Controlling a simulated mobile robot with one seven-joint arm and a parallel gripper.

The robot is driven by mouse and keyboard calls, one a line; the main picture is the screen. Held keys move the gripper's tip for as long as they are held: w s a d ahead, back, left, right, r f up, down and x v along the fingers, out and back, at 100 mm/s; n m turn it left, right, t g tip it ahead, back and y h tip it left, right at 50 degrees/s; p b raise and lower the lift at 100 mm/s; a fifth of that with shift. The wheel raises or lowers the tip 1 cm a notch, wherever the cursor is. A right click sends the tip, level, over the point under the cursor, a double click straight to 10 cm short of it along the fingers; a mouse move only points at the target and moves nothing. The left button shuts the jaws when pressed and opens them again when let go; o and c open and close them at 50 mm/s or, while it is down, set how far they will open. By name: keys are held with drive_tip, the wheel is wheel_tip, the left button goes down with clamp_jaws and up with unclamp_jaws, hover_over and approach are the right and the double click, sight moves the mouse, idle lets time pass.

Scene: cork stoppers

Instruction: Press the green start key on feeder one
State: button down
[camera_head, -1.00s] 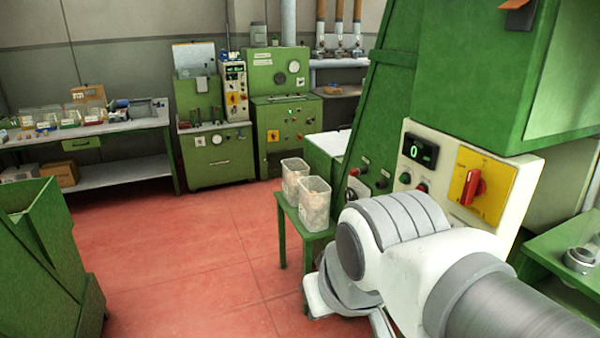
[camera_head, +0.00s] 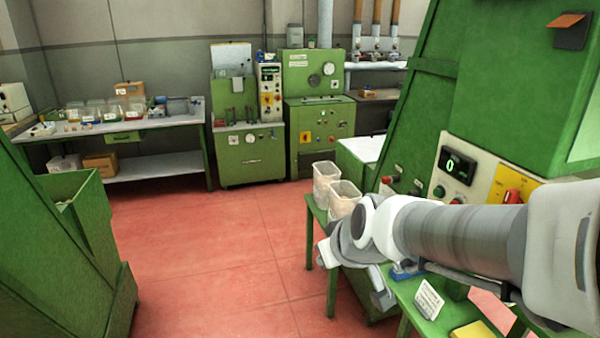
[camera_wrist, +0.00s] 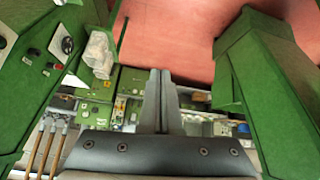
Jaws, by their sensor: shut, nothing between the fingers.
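A tall green machine (camera_head: 480,90) stands at the right in the head view. Its pale control box carries a lit display (camera_head: 457,166) reading 0, a green key (camera_head: 439,191), a red key (camera_head: 456,201) and a red rotary switch on a yellow plate (camera_head: 513,194). My arm partly covers the lower part of this box. I cannot read any label naming feeder one. My gripper (camera_wrist: 160,74) is shut and empty in the wrist view, its fingers pointing over the floor, apart from the machines. The green key cannot be made out in the wrist view.
Clear bins (camera_head: 338,190) stand on a green stand left of the machine, close to my arm. A green hopper (camera_head: 85,215) is at the left. A workbench (camera_head: 160,122) and green machines (camera_head: 250,155) line the back wall. The red floor (camera_head: 210,260) between is clear.

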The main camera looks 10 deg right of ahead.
drive_tip(key=w+d+f+n+t+h+p, duration=0.1)
drive_tip(key=w+d+f+n+h+p, duration=0.1)
drive_tip(key=w+d+f+h, duration=0.3)
drive_tip(key=w+d+f+n+t+h+p, duration=0.1)
drive_tip(key=w+d+n+t+h, duration=0.1)
drive_tip(key=w+d, duration=0.55)
drive_tip(key=d+r+n+t+h+p, duration=0.2)
drive_tip(key=d+r+n+t+h, duration=0.2)
drive_tip(key=n, duration=0.5)
wheel_tip(320, 180, up, 3)
drive_tip(key=d+h, duration=0.2)
drive_tip(key=h, duration=0.1)
drive_tip(key=shift+d+f+n+t+h+p, duration=0.2)
drive_tip(key=shift+d+n+t+h+p, duration=0.05)
drive_tip(key=shift+n+t+h+p, duration=0.05)
drive_tip(key=d+b, duration=0.1)
drive_tip(key=d, duration=0.8)
drive_tip(key=shift+w, duration=0.35)
idle(0.8)
